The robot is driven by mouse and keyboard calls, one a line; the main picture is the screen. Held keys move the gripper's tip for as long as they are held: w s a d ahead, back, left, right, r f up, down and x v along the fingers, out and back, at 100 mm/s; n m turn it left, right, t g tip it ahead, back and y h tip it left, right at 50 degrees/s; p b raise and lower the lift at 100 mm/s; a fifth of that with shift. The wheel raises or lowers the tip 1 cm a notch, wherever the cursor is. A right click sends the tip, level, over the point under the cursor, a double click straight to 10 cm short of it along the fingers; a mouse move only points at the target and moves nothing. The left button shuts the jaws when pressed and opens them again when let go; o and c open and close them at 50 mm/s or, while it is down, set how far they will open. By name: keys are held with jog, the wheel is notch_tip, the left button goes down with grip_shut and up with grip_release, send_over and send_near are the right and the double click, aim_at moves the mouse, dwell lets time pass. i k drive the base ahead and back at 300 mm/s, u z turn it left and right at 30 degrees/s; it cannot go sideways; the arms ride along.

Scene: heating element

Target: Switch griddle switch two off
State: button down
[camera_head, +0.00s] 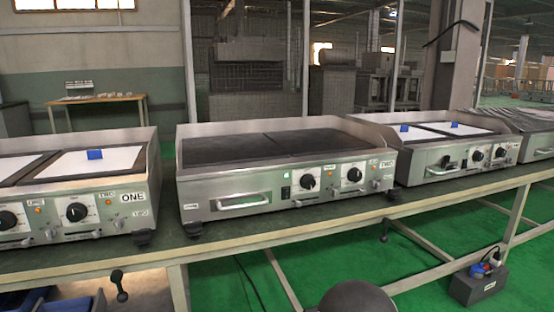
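A steel griddle (240,187) with a dark, empty cooking plate stands in the middle of the bench. Its front has a dark rocker switch (286,192) below a small green mark, which may be a lit lamp. To the right are a left dial (307,182) and a right dial (354,174). Small labels above them are too small to read surely. The left griddle (132,185) bears a large ONE sign, and a smaller TWO label sits near its right dial (77,212). A third griddle (430,172) stands at right.
The griddles stand on a long dark green bench (235,228) with an open metal frame below. Blue blocks (95,154) lie on white sheets on the outer griddles. A grey box (478,286) with plugs stands on the green floor (235,285).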

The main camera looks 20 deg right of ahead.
aim_at(286, 192)
jog(key=u, duration=1.75)
jog(key=k, duration=0.95)
jog(key=z, duration=1.15)
jog(key=i, duration=0.5)
